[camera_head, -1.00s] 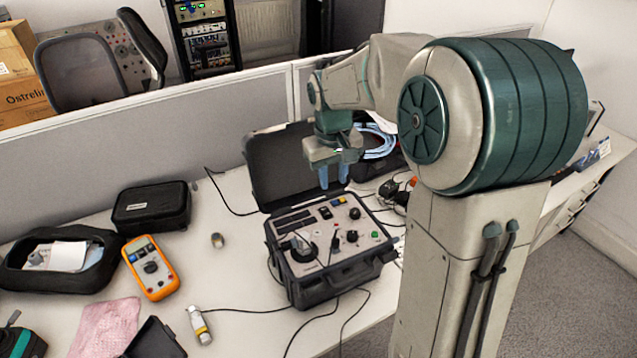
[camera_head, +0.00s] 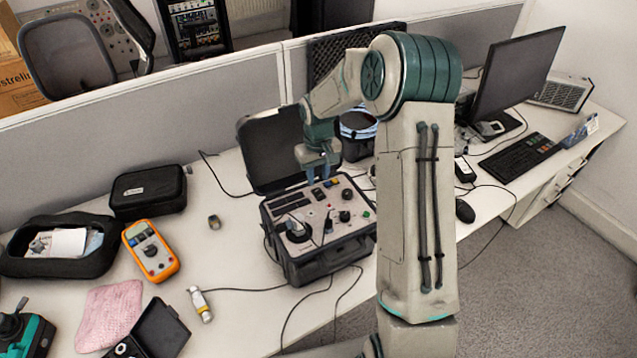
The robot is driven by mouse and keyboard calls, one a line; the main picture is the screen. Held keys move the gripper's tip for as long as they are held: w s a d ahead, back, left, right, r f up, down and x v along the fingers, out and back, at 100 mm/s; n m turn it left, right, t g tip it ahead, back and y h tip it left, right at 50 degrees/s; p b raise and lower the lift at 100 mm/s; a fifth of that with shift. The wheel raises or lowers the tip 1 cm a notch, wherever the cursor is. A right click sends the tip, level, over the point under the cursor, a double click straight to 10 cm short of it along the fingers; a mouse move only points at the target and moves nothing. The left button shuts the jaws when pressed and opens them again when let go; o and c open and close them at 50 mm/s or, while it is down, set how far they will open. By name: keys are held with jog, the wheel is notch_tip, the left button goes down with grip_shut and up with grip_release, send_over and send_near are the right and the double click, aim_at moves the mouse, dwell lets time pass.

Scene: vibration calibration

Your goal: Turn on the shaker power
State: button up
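The shaker (camera_head: 318,260) is a dark case with its lid (camera_head: 268,148) open at the back, standing on the white desk. Which control is the power switch is too small to tell. My gripper (camera_head: 318,180) points down above the back of the panel, in front of the lid. Its two blue fingers are a little apart with nothing seen between them. Contact with the panel cannot be told.
An orange multimeter (camera_head: 150,251), a black case (camera_head: 148,190), a pink cloth (camera_head: 108,315) and a small cylinder (camera_head: 200,304) with a cable lie to the left. A monitor (camera_head: 517,72) and keyboard (camera_head: 520,155) stand at the right. A grey partition (camera_head: 150,115) runs behind the desk.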

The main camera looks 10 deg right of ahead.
aim_at(318, 192)
jog(key=shift+f+p, duration=0.35)
jog(key=shift+f, duration=1.95)
grip_shut()
jog(key=shift+s+f+t+b, duration=0.2)
jog(key=shift+t+b, duration=0.3)
jog(key=shift+b, duration=0.7)
jog(key=t+b, duration=0.1)
jog(key=b, duration=0.2)
jog(key=shift+s+d+t+y, duration=0.1)
jog(key=shift+s+t+y, duration=0.1)
jog(key=shift+t+y, duration=0.2)
jog(key=shift+r, duration=0.2)
